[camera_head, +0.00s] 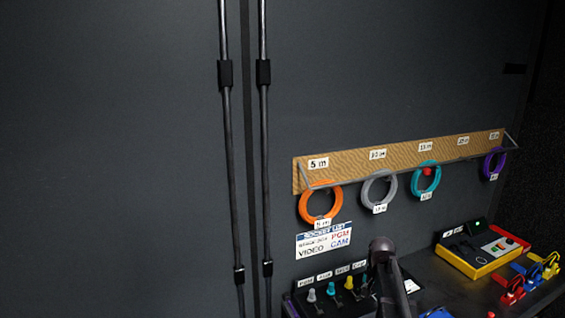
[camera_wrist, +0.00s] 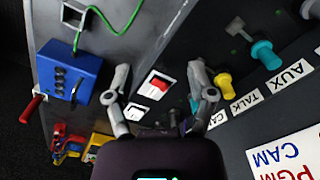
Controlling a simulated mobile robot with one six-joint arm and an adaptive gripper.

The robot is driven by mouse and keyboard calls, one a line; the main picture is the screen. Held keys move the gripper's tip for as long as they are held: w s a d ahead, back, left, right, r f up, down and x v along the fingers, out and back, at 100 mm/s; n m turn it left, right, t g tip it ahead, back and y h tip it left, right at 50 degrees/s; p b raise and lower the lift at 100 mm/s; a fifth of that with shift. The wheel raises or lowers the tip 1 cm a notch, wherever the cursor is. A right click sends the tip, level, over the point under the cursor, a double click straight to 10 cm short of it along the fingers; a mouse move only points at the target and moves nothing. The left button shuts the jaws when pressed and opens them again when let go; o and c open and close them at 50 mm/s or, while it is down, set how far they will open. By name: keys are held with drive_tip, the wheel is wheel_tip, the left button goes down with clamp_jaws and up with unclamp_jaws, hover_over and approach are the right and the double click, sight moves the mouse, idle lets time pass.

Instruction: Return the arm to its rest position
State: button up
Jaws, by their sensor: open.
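My gripper (camera_wrist: 159,70) shows in the wrist view with its two grey fingers spread apart and nothing between them. Beyond the fingers are a red-and-white switch (camera_wrist: 155,84) and a dark panel with coloured plugs. In the head view a dark part of my arm (camera_head: 384,262) stands up at the bottom, in front of the panel and shelf. The fingers cannot be made out there.
An orange cable coil (camera_head: 304,205), a grey coil (camera_head: 365,190), a teal coil (camera_head: 437,180) and a purple coil (camera_head: 487,166) hang from a labelled board (camera_head: 400,160). A yellow-edged box (camera_head: 470,266) stands right. The wrist view shows a blue box (camera_wrist: 84,68) with a green cable.

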drive_tip(key=s+a+f+n+b, duration=0.3)
drive_tip(key=s+a, duration=0.3)
drive_tip(key=s, duration=0.2)
drive_tip(key=s+a+f+n+b, duration=0.3)
drive_tip(key=s+a, duration=0.3)
drive_tip(key=s, duration=0.2)
drive_tip(key=shift+s+f+n+b, duration=0.2)
drive_tip(key=shift+f+n+b, duration=0.2)
drive_tip(key=shift+f, duration=0.15)
